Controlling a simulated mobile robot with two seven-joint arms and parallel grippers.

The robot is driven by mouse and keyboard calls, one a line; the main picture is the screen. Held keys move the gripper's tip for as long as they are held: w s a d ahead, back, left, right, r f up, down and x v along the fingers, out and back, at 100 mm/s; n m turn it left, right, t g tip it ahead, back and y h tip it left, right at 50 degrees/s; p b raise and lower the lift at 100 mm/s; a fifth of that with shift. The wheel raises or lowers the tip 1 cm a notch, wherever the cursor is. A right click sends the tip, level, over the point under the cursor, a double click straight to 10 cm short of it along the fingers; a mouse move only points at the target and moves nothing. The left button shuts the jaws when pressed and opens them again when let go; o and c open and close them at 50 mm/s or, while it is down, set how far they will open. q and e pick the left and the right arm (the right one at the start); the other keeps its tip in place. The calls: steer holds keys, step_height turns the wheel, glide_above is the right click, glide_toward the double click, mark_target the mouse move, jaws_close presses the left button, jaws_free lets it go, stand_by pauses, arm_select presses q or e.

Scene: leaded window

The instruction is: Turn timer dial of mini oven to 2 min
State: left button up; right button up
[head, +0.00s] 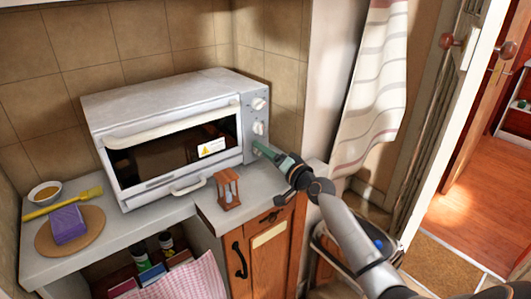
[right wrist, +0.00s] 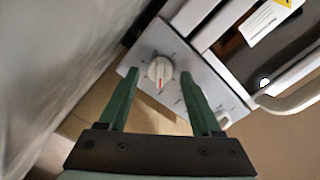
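The white mini oven (head: 175,95) stands on the counter with a column of dials on its right-hand panel. The upper dial (head: 258,103) and middle dial (head: 257,127) show in the head view; the lowest is hidden behind my right gripper (head: 264,148). In the right wrist view, a white dial (right wrist: 160,70) with a red pointer mark sits between the fingertips of my open right gripper (right wrist: 161,77), with gaps on both sides. Its scale is too small to read. Another dial (right wrist: 222,119) is partly hidden by the right finger. My left gripper is not in view.
A wooden hourglass (head: 228,188) stands on the counter before the oven, left of my right gripper. A round board (head: 90,236) with a purple sponge (head: 67,225), and a bowl (head: 45,193), are at the left.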

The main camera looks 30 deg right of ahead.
steer(key=shift+s, duration=0.4)
steer(key=s+d, duration=0.1)
steer(key=s, duration=1)
steer(key=shift+s, duration=0.35)
